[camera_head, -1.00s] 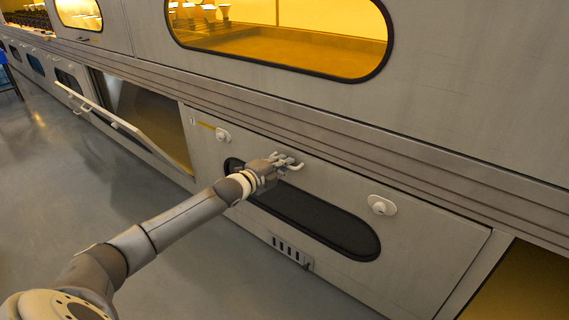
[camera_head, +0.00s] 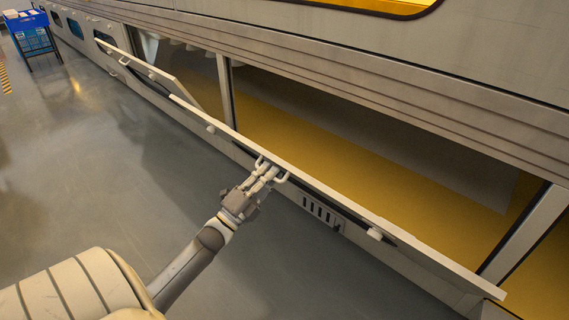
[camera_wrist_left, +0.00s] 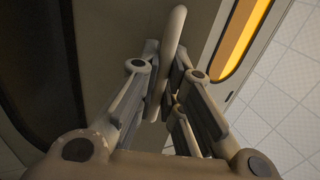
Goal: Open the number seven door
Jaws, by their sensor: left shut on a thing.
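The door (camera_head: 330,195) in front of me is tilted outward and down, hinged along its bottom edge, with a yellow-lit compartment (camera_head: 310,140) showing behind it. The number on it cannot be read now. My left gripper (camera_head: 268,172) is shut on the door's handle (camera_head: 281,179), near the middle of the top edge. In the left wrist view the curved handle bar (camera_wrist_left: 176,30) runs between the fingers of the left gripper (camera_wrist_left: 165,88). Round white knobs (camera_head: 375,233) sit on the door on both sides of the handle. My right gripper is not in view.
Another door (camera_head: 150,70) to the left also hangs tilted open. A blue bin on a stand (camera_head: 28,25) is at the far left. The grey floor (camera_head: 100,150) beside the cabinets is clear. A dark vent panel (camera_head: 320,212) is low on the cabinet front.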

